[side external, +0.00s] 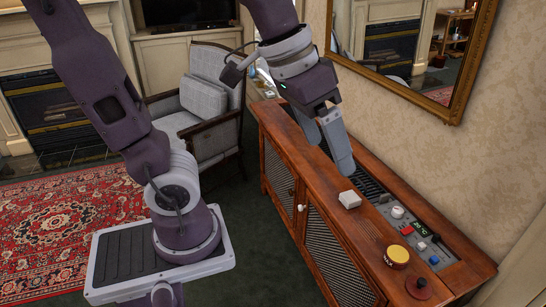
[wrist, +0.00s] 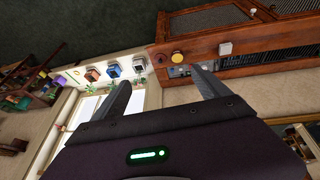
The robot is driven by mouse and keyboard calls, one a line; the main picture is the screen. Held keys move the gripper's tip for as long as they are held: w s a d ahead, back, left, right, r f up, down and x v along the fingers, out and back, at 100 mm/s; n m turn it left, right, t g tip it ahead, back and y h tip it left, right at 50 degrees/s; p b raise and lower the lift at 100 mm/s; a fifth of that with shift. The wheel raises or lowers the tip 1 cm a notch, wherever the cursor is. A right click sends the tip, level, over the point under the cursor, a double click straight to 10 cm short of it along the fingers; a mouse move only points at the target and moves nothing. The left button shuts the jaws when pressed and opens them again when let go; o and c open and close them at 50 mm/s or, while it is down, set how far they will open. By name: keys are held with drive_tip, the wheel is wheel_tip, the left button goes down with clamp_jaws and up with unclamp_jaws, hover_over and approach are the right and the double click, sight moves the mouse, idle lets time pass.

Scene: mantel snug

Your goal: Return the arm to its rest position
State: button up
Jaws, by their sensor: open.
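My gripper (side external: 333,155) hangs above the far part of a wooden cabinet (side external: 285,150) in the side external view, fingers pointing down. In the wrist view my gripper (wrist: 163,75) has its two fingers spread apart, with nothing held between them. The fingers appear clear of the cabinet top, but the exact gap is hard to judge. The cabinet also shows in the wrist view (wrist: 205,38), tilted.
The cabinet top holds a white block (side external: 349,199), a yellow button (side external: 397,256), a round brown knob (side external: 419,287) and a control panel (side external: 421,228). A gold-framed mirror (side external: 458,95) hangs behind. An armchair (side external: 204,98) stands left of the cabinet; a red rug (side external: 60,215) lies beyond.

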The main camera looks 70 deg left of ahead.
drive_tip(key=s+a+f+t+y, duration=0.1)
drive_tip(key=s+a+f, duration=0.1)
drive_tip(key=s, duration=0.6)
drive_tip(key=shift+s+f, duration=0.2)
drive_tip(key=shift+s, duration=0.1)
